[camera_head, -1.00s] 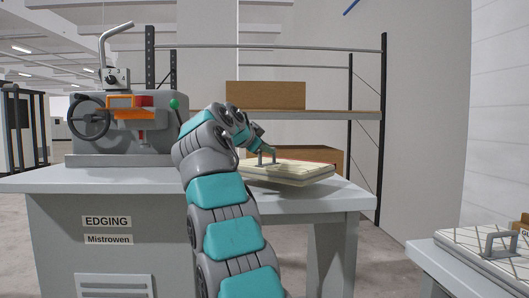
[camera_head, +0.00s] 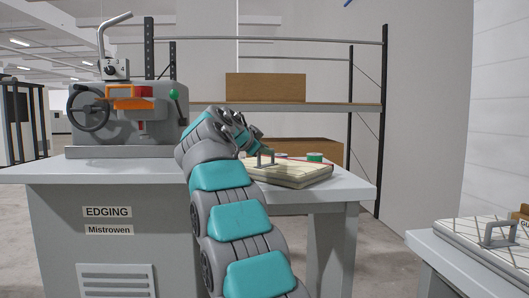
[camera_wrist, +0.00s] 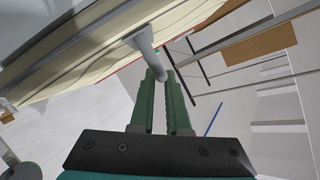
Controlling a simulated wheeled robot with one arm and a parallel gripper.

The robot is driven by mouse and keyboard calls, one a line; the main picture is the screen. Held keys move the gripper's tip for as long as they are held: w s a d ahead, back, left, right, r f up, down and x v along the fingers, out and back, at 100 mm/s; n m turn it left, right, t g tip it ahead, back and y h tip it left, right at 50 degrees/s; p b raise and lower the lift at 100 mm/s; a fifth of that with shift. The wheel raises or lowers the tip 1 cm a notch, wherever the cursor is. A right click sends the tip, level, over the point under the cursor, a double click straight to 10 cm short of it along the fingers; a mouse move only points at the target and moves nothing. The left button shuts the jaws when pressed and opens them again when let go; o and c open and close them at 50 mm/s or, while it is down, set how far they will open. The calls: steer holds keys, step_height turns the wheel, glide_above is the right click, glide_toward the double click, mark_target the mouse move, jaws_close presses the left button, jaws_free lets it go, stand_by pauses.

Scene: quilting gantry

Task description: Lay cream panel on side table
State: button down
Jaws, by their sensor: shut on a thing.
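The cream panel (camera_head: 300,176) is a thick quilted-looking slab with a grey bar handle (camera_head: 266,158) on top. My gripper (camera_head: 259,153) is shut on that handle, which also shows between the fingers in the wrist view (camera_wrist: 158,72). The panel lies low over the right part of the grey table (camera_head: 347,191), roughly level. I cannot tell whether its underside touches the top or hangs just above it. The panel's left end is hidden behind my arm. In the wrist view the panel (camera_wrist: 75,60) fills the upper left.
The edging machine (camera_head: 125,118) stands on the left of the table. A green-topped roll (camera_head: 315,157) is behind the panel. A shelf rack (camera_head: 330,105) holds a brown box (camera_head: 265,88). At lower right, another panel (camera_head: 478,236) with a handle lies on a separate table (camera_head: 440,258).

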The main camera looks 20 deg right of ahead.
steer(key=shift+f, duration=0.15)
steer(key=c, duration=0.9)
jaws_free()
steer(key=b+v, duration=0.2)
steer(key=v, duration=1)
